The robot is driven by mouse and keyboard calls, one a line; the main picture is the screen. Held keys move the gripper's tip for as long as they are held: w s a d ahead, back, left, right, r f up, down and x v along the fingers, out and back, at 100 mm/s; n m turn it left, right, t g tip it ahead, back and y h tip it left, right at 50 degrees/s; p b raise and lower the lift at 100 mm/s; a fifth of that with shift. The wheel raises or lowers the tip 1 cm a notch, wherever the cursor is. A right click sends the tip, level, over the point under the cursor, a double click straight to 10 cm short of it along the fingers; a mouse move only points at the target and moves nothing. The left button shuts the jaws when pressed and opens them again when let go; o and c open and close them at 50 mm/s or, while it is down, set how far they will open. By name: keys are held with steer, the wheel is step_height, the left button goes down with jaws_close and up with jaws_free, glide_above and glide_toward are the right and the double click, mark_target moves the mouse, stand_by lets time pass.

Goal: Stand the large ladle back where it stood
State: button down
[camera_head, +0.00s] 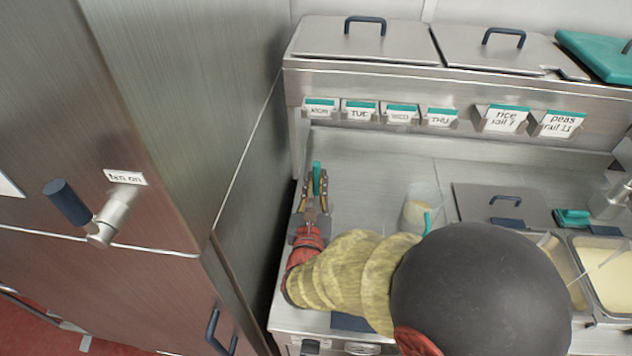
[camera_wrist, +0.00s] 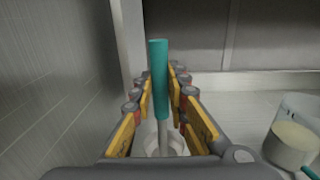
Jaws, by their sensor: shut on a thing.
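The large ladle shows as an upright teal handle (camera_head: 317,176) at the left end of the steel counter. In the wrist view its teal handle (camera_wrist: 159,78) stands between the yellow finger pads, with a grey shaft below. My gripper (camera_head: 313,196) is shut on the ladle, its fingers on either side of the handle. A pale round shape shows at the foot of the shaft in the wrist view; I cannot tell whether it is the ladle's bowl or a holder, or whether it touches the counter.
A translucent jug (camera_head: 417,200) with another teal-handled ladle (camera_head: 427,221) stands to the right. A tall steel cabinet (camera_head: 185,90) borders the left side. Labelled card holders (camera_head: 401,114) line the back ledge. Open food pans (camera_head: 603,263) are at the right. Counter behind my gripper is clear.

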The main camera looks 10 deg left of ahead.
steer(key=shift+f+b, duration=0.5)
steer(key=shift+f, duration=0.1)
steer(key=c, duration=1.7)
jaws_free()
steer(key=shift+o, duration=0.2)
steer(key=s+d, duration=0.1)
steer(key=s, duration=1.1)
steer(key=shift+f, duration=0.15)
